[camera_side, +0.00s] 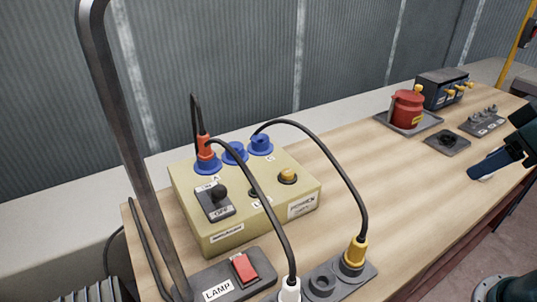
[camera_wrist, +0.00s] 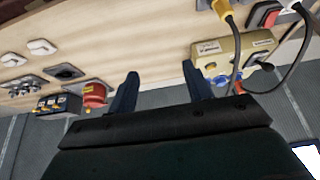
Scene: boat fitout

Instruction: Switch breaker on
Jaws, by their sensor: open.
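A black switch plate with a round-knobbed lever (camera_side: 219,193) and ON and OFF labels sits on top of the yellow-beige box (camera_side: 243,226) in the side view. ON is at the plate's upper end and OFF at its lower end. The knob shows between the labels; I cannot tell which way the lever is set.
A red LAMP switch (camera_side: 244,268) and a socket strip (camera_side: 321,284) lie in front. A grey post (camera_side: 128,120) stands left. A red rotary switch (camera_side: 407,108) and small switch panels (camera_side: 482,121) stand far right. The middle bench is clear.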

